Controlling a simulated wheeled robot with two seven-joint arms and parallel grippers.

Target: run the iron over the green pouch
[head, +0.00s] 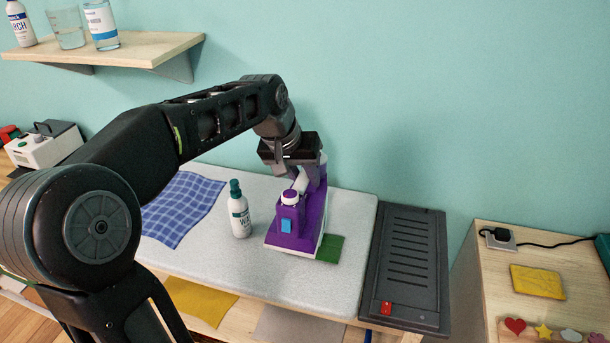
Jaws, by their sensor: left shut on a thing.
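The purple iron (311,222) sits on the light grey ironing board, covering most of the green pouch. A corner of the green pouch (331,248) shows to the right of the iron's front end. My left gripper (300,178) is shut on the iron, on its upper back part. The arm and the iron hide how the fingers sit. I cannot tell whether the iron's soleplate presses on the pouch. My right gripper is not in view.
A white bottle with a green cap (240,211) stands close left of the iron. A blue checked cloth (182,208) lies further left. A dark slotted iron rest (408,265) adjoins the board's right edge. A shelf (120,50) with bottles hangs at upper left.

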